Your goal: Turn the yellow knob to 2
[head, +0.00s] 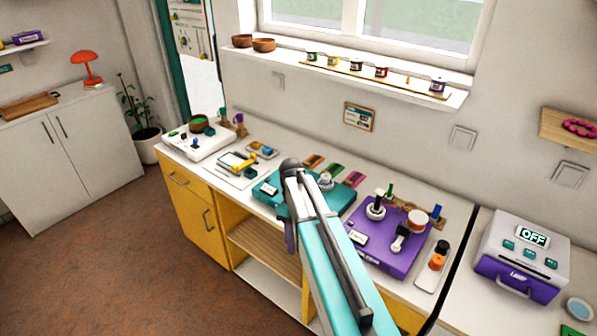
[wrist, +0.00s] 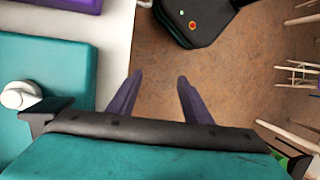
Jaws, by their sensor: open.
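I cannot make out a clear yellow knob in either view. A yellow item (head: 243,166) lies on a small white-and-dark board left of my arm, but I cannot tell whether it is a knob. A teal board (head: 340,203) with a white knob (head: 326,180) is partly hidden behind my arm. The wrist view shows a teal board (wrist: 60,70) and white knob (wrist: 20,95) at left. My gripper (wrist: 160,76) is open and empty, its purple fingers apart over the floor, beside the counter edge. In the head view a purple finger (head: 290,236) shows below the arm.
A purple board (head: 385,262) with knobs and levers stands to the right. A white board (head: 203,148) with a green-filled bowl is at the far left of the counter. A purple-and-white box (head: 515,290) displays OFF. Open floor (head: 130,260) lies in front.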

